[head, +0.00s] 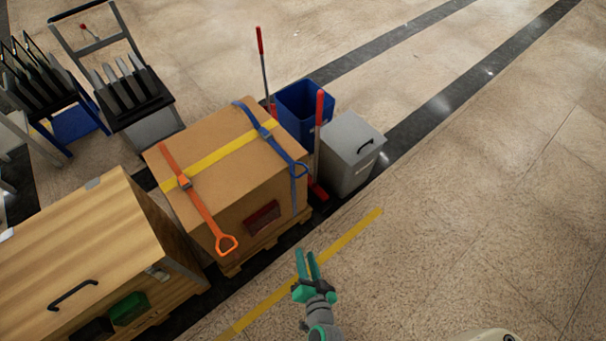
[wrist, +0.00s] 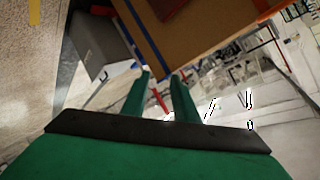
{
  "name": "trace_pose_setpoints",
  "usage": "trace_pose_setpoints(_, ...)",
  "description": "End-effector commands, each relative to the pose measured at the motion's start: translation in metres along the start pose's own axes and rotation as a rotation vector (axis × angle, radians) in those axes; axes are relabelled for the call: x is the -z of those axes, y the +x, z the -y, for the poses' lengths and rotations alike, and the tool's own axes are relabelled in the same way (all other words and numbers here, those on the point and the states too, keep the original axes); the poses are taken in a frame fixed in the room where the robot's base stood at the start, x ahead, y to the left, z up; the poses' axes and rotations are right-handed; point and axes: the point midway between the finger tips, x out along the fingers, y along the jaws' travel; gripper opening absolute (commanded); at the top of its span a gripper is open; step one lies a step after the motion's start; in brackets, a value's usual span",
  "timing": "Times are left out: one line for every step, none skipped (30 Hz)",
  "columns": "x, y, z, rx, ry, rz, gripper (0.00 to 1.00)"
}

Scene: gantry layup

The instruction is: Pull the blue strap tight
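A blue strap (head: 266,131) runs over the top of a large cardboard box (head: 220,146) near its right side. My gripper (head: 307,254) is in front of the box, over the floor, apart from the straps. In the wrist view its two green fingers (wrist: 158,80) are spread with nothing visible between them.
A grey bin (head: 352,152), a blue bin (head: 303,108) and red-handled tools stand right of the box. A wooden cabinet (head: 75,255) stands at left. The box rests on a pallet (head: 250,249). Floor at right is clear, with a yellow line (head: 350,233) near my gripper.

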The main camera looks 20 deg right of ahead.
Motion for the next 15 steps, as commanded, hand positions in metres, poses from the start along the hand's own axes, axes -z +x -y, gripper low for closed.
trace_pose_setpoints(0.006, 0.023, -0.005, 0.003, 0.068, -0.006, 0.27)
trace_pose_setpoints(0.009, 0.035, -0.008, 0.006, 0.111, -0.006, 0.27)
trace_pose_setpoints(0.013, 0.051, -0.011, 0.012, 0.167, -0.005, 0.27)
trace_pose_setpoints(0.016, 0.062, -0.013, 0.018, 0.211, -0.005, 0.27)
trace_pose_setpoints(0.02, 0.074, -0.015, 0.025, 0.254, -0.006, 0.27)
trace_pose_setpoints(0.027, 0.089, -0.016, 0.036, 0.311, -0.008, 0.27)
trace_pose_setpoints(0.032, 0.101, -0.016, 0.047, 0.354, -0.008, 0.27)
trace_pose_setpoints(0.038, 0.111, -0.016, 0.058, 0.396, -0.01, 0.27)
trace_pose_setpoints(0.045, 0.125, -0.014, 0.076, 0.449, -0.011, 0.27)
trace_pose_setpoints(0.051, 0.135, -0.013, 0.088, 0.488, -0.013, 0.27)
trace_pose_setpoints(0.057, 0.143, -0.012, 0.102, 0.524, -0.014, 0.27)
trace_pose_setpoints(0.065, 0.154, -0.011, 0.119, 0.569, -0.017, 0.27)
trace_pose_setpoints(0.07, 0.162, -0.009, 0.132, 0.6, -0.017, 0.27)
trace_pose_setpoints(0.076, 0.168, -0.007, 0.146, 0.628, -0.019, 0.27)
trace_pose_setpoints(0.083, 0.175, -0.005, 0.162, 0.661, -0.021, 0.27)
